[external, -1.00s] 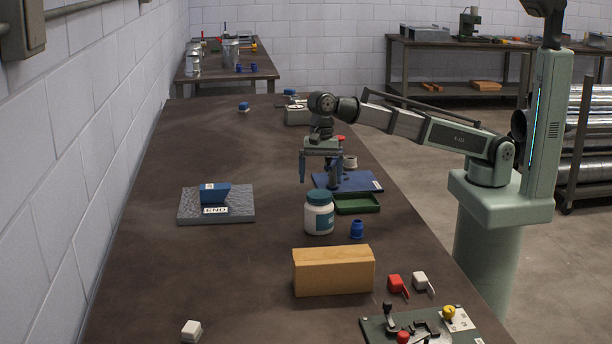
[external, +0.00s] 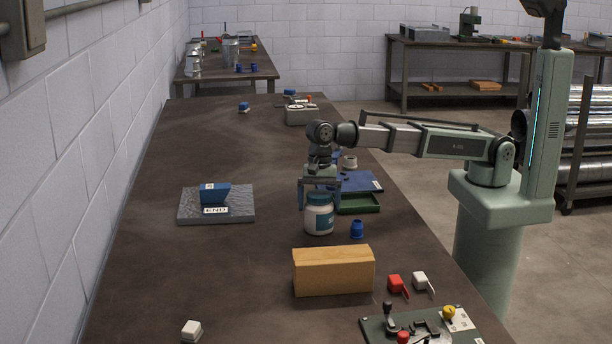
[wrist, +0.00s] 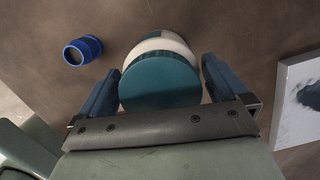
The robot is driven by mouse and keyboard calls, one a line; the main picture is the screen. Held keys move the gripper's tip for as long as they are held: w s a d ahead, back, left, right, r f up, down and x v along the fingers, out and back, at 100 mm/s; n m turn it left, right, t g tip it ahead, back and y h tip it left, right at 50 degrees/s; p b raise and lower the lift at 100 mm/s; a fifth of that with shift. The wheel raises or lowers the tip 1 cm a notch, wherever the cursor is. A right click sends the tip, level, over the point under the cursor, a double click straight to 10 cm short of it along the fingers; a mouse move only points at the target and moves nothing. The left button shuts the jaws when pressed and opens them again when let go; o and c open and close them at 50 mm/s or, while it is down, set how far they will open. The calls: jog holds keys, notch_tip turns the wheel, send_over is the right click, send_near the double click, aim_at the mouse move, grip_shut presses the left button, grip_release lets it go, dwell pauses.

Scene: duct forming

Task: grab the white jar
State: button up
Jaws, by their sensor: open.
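The white jar (external: 319,217) stands upright on the brown table. It has a teal lid and a teal label. My gripper (external: 320,203) is above the jar, pointing down, with its fingers apart at the jar's upper part. In the wrist view the teal lid of the jar (wrist: 160,82) lies between the two blue fingers of my gripper (wrist: 157,90). I cannot tell exactly how far down the fingers reach along the jar.
A blue cup-like part (external: 357,229) stands close to the jar's right. A wooden block (external: 333,271) lies in front. A green tray (external: 359,204) and blue plate (external: 361,183) are behind. A grey slab (external: 240,214) with a blue block is left; table between is clear.

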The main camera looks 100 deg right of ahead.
jog(key=shift+c, duration=0.5)
jog(key=c, duration=1.2)
jog(key=shift+o, duration=0.2)
